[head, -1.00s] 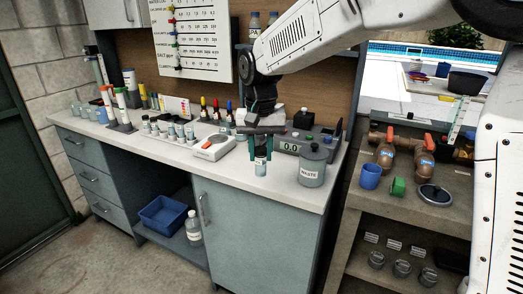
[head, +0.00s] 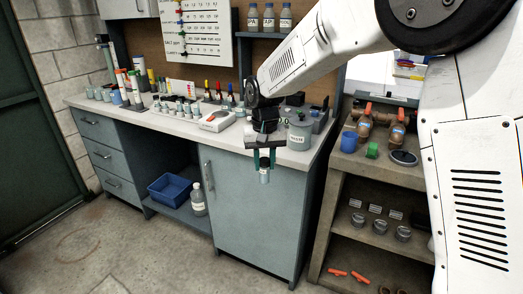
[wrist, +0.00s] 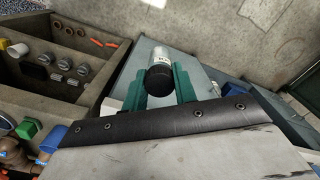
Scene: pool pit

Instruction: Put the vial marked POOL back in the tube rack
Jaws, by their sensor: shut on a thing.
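My gripper (head: 264,160) is shut on a small vial with a dark cap (head: 264,175). The vial hangs roughly upright in front of the bench's front edge, left of and below the WASTE jar. In the wrist view the green fingers (wrist: 161,86) close on the vial's two sides, and its black cap and pale label (wrist: 159,60) show. The label is only partly visible and I cannot read it. A row of small capped vials, seemingly in the tube rack (head: 176,111), stands on the bench left of my gripper. I cannot make out a free slot.
The grey WASTE jar (head: 299,133) stands near the bench's right end. A shelf unit (head: 372,178) with valves and a blue cup (head: 348,141) stands to the right. Floor in front is open.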

